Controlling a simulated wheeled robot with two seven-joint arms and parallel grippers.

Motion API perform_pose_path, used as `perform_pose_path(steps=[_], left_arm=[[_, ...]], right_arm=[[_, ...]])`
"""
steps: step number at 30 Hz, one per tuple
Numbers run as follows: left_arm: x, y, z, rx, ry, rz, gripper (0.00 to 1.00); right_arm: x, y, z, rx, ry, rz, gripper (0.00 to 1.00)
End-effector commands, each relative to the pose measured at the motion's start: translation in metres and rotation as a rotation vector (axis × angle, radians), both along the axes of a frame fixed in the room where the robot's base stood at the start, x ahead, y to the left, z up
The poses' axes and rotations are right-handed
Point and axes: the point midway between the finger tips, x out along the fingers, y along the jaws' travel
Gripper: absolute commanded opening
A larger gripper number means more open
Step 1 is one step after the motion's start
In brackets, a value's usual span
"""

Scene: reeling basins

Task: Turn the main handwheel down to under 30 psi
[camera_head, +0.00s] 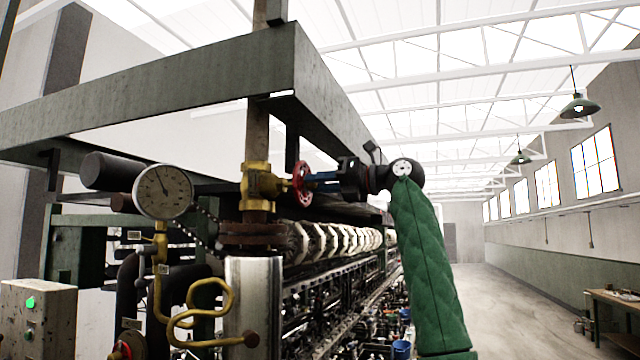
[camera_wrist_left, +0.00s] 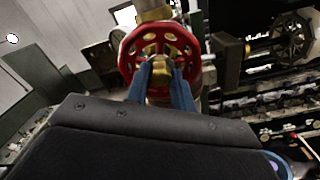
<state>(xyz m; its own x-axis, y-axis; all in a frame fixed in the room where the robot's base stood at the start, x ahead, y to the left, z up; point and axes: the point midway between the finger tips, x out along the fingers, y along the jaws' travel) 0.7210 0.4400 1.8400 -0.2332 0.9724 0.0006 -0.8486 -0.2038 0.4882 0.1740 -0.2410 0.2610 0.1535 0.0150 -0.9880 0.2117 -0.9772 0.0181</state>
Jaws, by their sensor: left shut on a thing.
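The red main handwheel (camera_head: 299,184) is seen nearly edge-on in the head view, on a brass valve (camera_head: 259,185) on the vertical pipe. It faces the camera in the left wrist view (camera_wrist_left: 128,62). My left gripper (camera_head: 314,182), with blue fingers, comes at it from the right and is shut on its middle. In the left wrist view the fingers (camera_wrist_left: 165,73) lie on either side of the yellow hub. The round pressure gauge (camera_head: 163,191) stands left of the valve. Its needle points up and slightly left; the numbers are too small to read. My right gripper is not in view.
A green beam frame (camera_head: 190,75) hangs above the valve. A bent yellow pipe (camera_head: 205,310) and a grey box with a green light (camera_head: 38,318) are at lower left. The reeling machine (camera_head: 340,290) runs back behind the valve.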

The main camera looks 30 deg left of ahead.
Motion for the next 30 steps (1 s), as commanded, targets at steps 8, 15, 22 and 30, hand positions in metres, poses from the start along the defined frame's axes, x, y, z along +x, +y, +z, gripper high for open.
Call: perform_pose_path(steps=[8,15,22,30], left_arm=[[0.001,0.0,0.001,-0.071,0.295,-0.003,0.01],[0.0,0.0,0.002,-0.134,0.557,-0.002,0.01],[0.0,-0.001,0.002,-0.196,0.813,-0.002,0.01],[0.0,0.0,0.001,-0.268,1.115,-0.001,0.01]], right_arm=[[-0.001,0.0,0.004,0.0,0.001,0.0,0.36],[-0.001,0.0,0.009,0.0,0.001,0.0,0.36],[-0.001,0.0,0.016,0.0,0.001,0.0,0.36],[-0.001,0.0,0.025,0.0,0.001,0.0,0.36]])
